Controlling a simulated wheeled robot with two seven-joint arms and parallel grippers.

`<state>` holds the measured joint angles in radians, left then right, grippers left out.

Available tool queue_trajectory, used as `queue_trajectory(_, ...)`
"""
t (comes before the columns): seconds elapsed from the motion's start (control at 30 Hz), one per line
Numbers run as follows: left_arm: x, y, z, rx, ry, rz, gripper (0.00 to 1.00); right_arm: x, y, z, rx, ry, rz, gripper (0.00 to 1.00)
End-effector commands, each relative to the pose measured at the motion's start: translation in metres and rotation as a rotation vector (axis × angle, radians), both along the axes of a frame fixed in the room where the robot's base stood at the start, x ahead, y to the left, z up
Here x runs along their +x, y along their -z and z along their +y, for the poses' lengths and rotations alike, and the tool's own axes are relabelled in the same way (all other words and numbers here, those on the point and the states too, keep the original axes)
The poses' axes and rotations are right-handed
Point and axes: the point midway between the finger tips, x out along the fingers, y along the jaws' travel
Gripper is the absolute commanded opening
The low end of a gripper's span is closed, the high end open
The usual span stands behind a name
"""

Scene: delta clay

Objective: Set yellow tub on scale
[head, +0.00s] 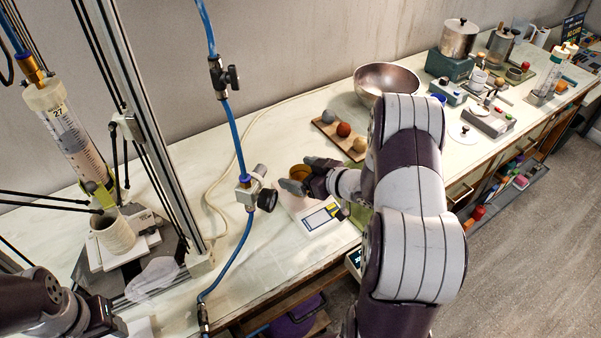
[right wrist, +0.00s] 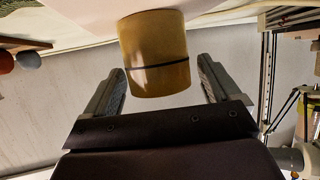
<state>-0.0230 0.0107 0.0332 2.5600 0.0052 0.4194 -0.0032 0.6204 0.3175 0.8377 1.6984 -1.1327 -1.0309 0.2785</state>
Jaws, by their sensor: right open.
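The yellow tub (head: 299,171) stands on the pale scale (head: 319,217) in the middle of the head view, partly hidden by my right gripper (head: 300,186). In the right wrist view the tub (right wrist: 155,55) is amber with a dark band. Its base meets a white surface at the top of that picture. My right gripper (right wrist: 162,80) is open, with a finger on each side of the tub and a visible gap on at least the right side. My left gripper (head: 108,318) is at the lower left, far from the tub; its jaws are not clear.
A wooden board with several balls (head: 343,130) lies behind the scale, and a steel bowl (head: 387,80) stands farther back. A blue hose with a valve (head: 250,190) hangs left of the scale. A syringe frame with a ribbed cup (head: 114,232) stands at the left.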

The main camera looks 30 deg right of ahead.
Motion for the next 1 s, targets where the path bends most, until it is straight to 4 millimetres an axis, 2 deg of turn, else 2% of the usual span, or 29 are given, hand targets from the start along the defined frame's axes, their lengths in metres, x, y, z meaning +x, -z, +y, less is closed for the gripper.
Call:
queue_trajectory(0.4,0.0,0.003,0.0,0.0,0.0,0.0,0.51,-0.081,-0.037,-0.034,-0.001,0.006,-0.001,0.9)
queue_trajectory(0.5,0.0,0.003,0.0,0.0,0.0,0.0,0.51,-0.094,-0.042,-0.039,0.0,0.005,0.0,0.9)
queue_trajectory(0.67,0.0,0.003,0.0,0.0,0.0,0.0,0.51,-0.101,-0.046,-0.041,0.0,0.001,0.0,0.9)
queue_trajectory(1.0,0.0,0.003,0.0,0.0,0.0,0.0,0.51,-0.101,-0.046,-0.041,0.0,0.001,0.0,0.9)
